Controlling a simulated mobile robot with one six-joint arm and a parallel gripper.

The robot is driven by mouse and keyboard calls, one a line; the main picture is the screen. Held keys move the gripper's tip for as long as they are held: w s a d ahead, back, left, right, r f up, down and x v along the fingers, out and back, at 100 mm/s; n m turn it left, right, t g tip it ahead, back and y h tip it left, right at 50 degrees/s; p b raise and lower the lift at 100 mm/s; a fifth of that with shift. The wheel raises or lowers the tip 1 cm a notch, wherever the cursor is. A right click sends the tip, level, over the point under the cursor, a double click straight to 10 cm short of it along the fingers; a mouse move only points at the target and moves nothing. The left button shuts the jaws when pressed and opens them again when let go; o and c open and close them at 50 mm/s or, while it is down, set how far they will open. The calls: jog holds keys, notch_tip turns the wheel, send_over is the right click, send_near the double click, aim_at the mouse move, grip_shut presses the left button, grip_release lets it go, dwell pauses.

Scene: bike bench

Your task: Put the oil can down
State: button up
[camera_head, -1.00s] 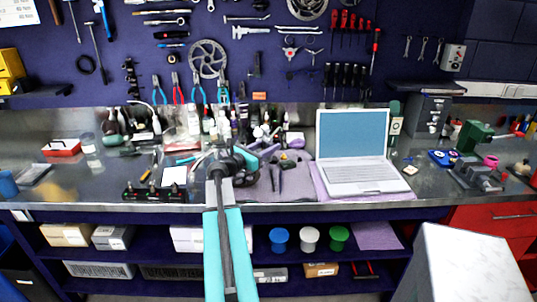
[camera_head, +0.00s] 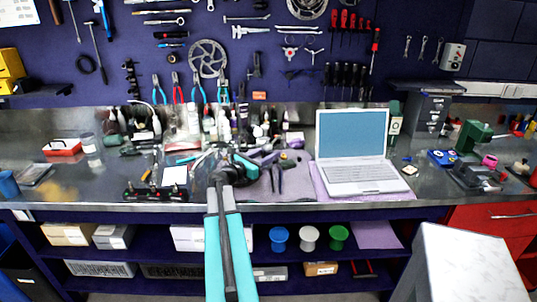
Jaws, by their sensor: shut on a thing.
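My arm reaches up the middle of the picture to the bench. My gripper (camera_head: 226,163) is over the bench's front half, left of the laptop, and is seen from behind. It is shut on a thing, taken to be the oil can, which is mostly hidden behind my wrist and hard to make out. I cannot tell whether the can touches the bench. The steel bench top (camera_head: 100,185) shows bare to the left.
An open laptop (camera_head: 352,155) stands right of my gripper. A dark rack (camera_head: 155,193) lies at the front edge to the left. Several bottles (camera_head: 222,122) stand behind. A vise (camera_head: 472,175) is far right. A white-topped block (camera_head: 465,262) stands at front right.

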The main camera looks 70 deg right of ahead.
jog(key=shift+f, duration=0.1)
jog(key=o, duration=1.5)
jog(key=shift+c, duration=0.2)
jog(key=b+v, duration=0.2)
jog(key=v, duration=0.9)
jog(key=shift+s, duration=0.1)
jog(key=shift+w+a, duration=0.25)
jog(key=shift+a, duration=0.25)
jog(key=shift+o, duration=0.5)
